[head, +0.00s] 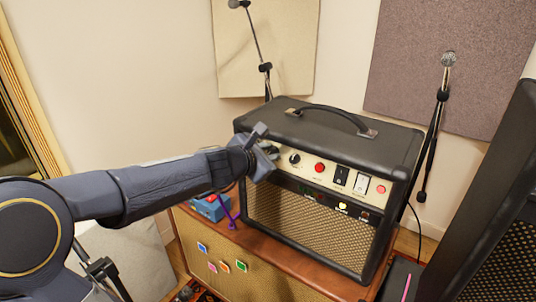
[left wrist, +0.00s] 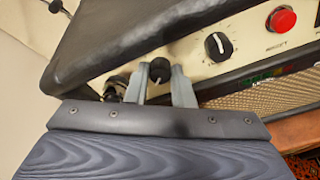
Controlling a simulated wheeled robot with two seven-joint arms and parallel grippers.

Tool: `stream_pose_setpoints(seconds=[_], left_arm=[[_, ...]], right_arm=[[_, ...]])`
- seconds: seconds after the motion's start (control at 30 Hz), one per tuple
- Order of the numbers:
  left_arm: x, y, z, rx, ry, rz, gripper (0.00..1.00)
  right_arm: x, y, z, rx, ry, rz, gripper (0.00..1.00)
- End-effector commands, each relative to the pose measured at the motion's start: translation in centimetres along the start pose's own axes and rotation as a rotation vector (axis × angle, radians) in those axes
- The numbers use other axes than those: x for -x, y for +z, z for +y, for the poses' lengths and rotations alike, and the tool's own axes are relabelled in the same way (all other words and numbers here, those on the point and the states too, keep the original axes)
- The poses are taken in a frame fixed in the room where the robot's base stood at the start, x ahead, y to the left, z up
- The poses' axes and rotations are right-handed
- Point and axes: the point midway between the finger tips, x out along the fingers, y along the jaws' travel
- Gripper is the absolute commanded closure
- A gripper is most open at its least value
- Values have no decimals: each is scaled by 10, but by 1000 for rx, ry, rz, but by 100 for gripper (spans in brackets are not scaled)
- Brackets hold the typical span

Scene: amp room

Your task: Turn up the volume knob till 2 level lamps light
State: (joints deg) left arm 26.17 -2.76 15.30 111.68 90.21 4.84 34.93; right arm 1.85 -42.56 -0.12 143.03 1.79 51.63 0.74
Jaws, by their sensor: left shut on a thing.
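The black amplifier (head: 395,150) has a cream control panel. My left gripper (head: 268,152) is at the panel's left end. In the left wrist view its two grey fingers are shut on a black knob (left wrist: 159,70), one finger on each side. The label of this knob is hidden. A second black knob (head: 295,159) with a white pointer is to the right of the gripper, apart from it. A row of small lamps is below the panel. My right gripper is not in view.
The amplifier stands on a wooden cabinet (head: 215,258). A blue box (head: 209,208) is beside it. A microphone stand (head: 436,125) is behind.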

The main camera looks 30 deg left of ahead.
Motion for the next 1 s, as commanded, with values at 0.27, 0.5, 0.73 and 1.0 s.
stream_pose_setpoints(seconds=[0.27, 0.5, 0.73, 1.0], left_arm=[[-1, -2, -3, -202, 30, 4, 100], [-1, -2, -3, -394, 60, 11, 100], [0, -2, -3, -536, 82, 17, 100], [0, -1, -3, -626, 94, 19, 100]], right_arm=[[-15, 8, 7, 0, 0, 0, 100], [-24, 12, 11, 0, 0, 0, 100], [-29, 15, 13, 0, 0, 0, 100], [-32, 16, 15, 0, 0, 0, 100]])
